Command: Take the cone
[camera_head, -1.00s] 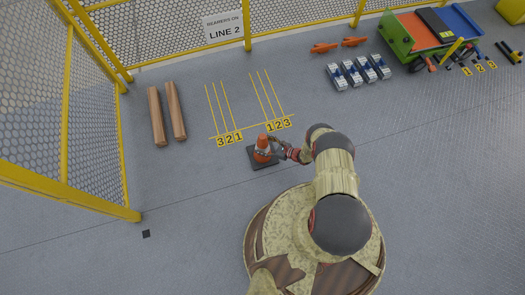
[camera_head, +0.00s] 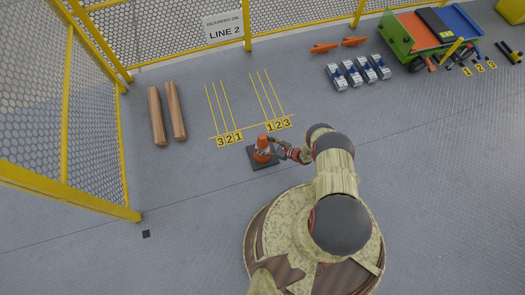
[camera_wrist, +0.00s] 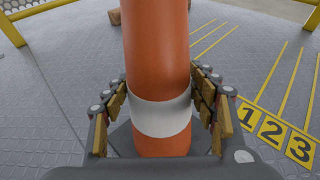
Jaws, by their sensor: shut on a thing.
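The orange traffic cone (camera_head: 262,154) with a white band stands upright on its dark square base (camera_head: 263,164), in the middle of the floor in the head view. My gripper (camera_head: 274,149) reaches it from the right. In the wrist view the cone's orange and white body (camera_wrist: 160,115) fills the middle. The padded fingers of my gripper (camera_wrist: 160,108) are closed on both sides of it, around the white band. The cone's base appears to rest on the floor. Its tip is out of the wrist view.
Yellow floor lines with numbers (camera_head: 250,132) lie just behind the cone. Two wooden beams (camera_head: 166,115) lie to the left, near a yellow mesh fence (camera_head: 62,110). Blue-grey devices (camera_head: 358,72) and a colourful cart (camera_head: 430,35) stand at the back right.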

